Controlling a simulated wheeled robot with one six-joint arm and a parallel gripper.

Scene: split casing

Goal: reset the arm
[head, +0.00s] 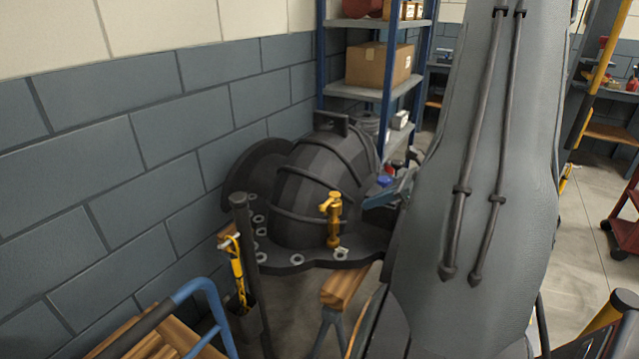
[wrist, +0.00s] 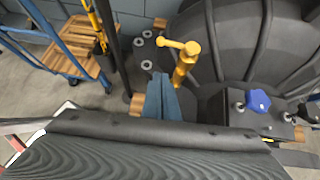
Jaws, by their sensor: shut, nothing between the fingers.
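The same yellow fitting (head: 333,220) stands upright in the head view. I cannot tell the exact gap between it and the fingers. My arm hides the casing's right side in the head view.
A blue knob (wrist: 258,100) sits on a dark block at the right. A blue-framed wooden cart (head: 160,340) stands at front left. A shelf with a cardboard box (head: 378,65) is behind. A block wall (head: 90,180) borders the left; open floor (head: 585,280) lies right.

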